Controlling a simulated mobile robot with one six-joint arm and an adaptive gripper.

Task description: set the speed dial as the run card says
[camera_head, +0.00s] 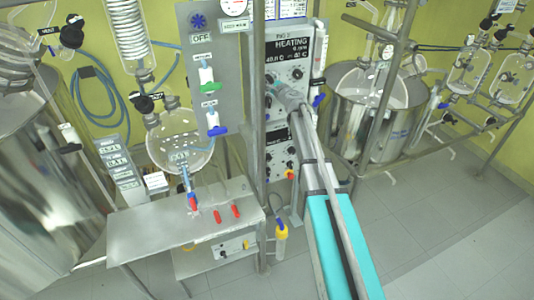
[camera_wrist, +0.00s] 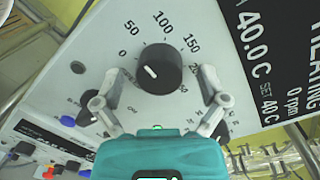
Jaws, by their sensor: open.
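The speed dial (camera_wrist: 158,68) is a round black knob with a white line, in the wrist view. A printed scale from 0 to above 150 curves around its top. My gripper (camera_wrist: 160,80) is open, one finger to the left and one to the right of the knob, with gaps showing. In the head view my gripper (camera_head: 275,90) is at the control panel (camera_head: 305,100) and covers the dial. The display (camera_wrist: 262,60) reads HEATING, 0 rpm, 40.0 C, set 40 C. I cannot tell which card is the run card.
Another black knob (camera_wrist: 110,103) sits below left of the dial. White cards (camera_head: 292,8) hang above the panel, too small to read. A steel post (camera_head: 259,100) stands left of my arm. A steel table (camera_head: 150,225) stands front left; the floor at right is clear.

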